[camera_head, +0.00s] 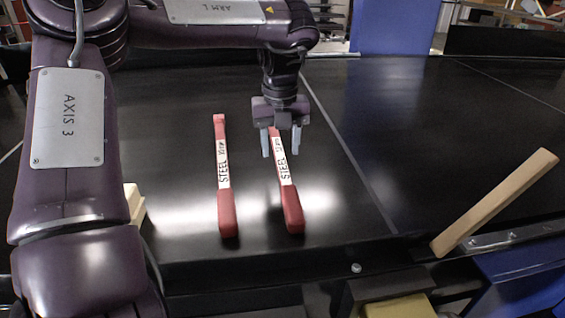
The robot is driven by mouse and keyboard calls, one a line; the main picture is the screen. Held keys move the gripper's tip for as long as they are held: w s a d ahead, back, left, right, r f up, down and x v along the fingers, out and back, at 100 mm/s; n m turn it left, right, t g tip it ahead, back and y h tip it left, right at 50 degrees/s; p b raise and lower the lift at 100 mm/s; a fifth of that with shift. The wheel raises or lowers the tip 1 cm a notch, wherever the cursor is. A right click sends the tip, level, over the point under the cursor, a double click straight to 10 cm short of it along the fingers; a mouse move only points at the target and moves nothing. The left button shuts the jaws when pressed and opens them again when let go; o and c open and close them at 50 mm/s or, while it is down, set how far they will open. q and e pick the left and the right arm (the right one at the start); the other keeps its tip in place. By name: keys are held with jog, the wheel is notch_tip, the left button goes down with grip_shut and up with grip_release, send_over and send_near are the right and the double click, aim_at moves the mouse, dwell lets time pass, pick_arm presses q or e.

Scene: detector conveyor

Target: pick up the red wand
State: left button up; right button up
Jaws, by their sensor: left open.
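Two red wands with white labels reading "STEEL" lie on the black conveyor belt. The left wand (226,205) lies nearly straight away from me. The right wand (290,205) is tilted slightly, its far end up and to the left. My left gripper (280,143) is open, pointing down over the far part of the right wand, with one finger on each side of it. That wand's far tip is hidden behind the gripper. I cannot tell if the fingers touch it. My right gripper is not in view.
A wooden bar (497,203) slants up at the right edge of the belt, beside a metal bracket. A pale block (134,204) shows partly behind my left arm. A blue panel (393,27) stands at the back. The belt right of the wands is clear.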

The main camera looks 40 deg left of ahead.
aim_at(283, 166)
pick_arm(q)
jog(key=f, duration=0.1)
jog(key=f+p, duration=0.1)
jog(key=f, duration=0.1)
jog(key=f+p, duration=0.1)
jog(key=shift+w+f, duration=0.35)
jog(key=shift+w, duration=0.05)
jog(key=shift+a+f, duration=0.1)
jog(key=shift+f, duration=0.05)
jog(key=shift+s, duration=0.1)
jog(key=shift+c, duration=0.9)
grip_shut()
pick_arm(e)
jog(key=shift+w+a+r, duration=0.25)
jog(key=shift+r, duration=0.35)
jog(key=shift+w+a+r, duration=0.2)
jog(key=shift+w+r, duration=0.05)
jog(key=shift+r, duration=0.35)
